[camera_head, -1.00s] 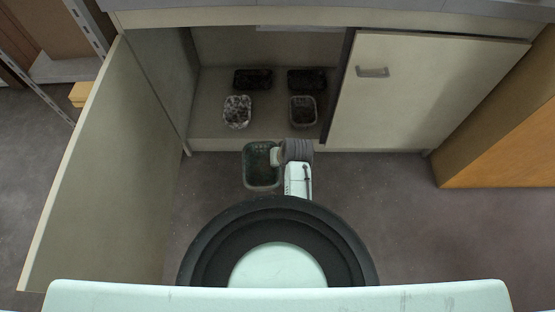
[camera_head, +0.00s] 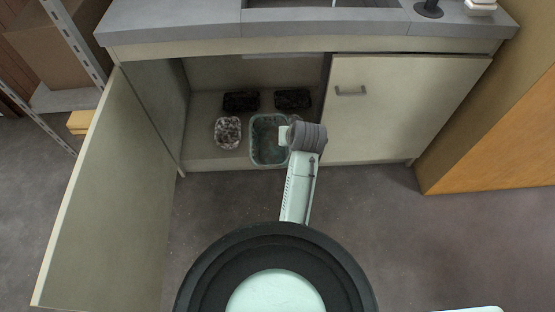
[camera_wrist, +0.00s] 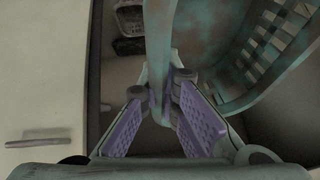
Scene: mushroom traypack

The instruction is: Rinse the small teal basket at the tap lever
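The small teal basket (camera_head: 270,160) hangs in front of the open cabinet, left of my gripper (camera_head: 288,136). In the wrist view, the stained teal basket (camera_wrist: 235,105) fills the upper right, with slots in its wall. My gripper (camera_wrist: 160,92) has its purple-padded fingers on either side of the basket's rim and is shut on it. The black base of a fixture (camera_head: 428,9), possibly the tap, stands on the counter at the upper right. Its lever is not visible.
Two dark containers (camera_head: 241,102) (camera_head: 293,99) and a mottled one (camera_head: 228,132) sit in the cabinet. The left door (camera_head: 110,200) stands open; the right door (camera_head: 400,110) is shut.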

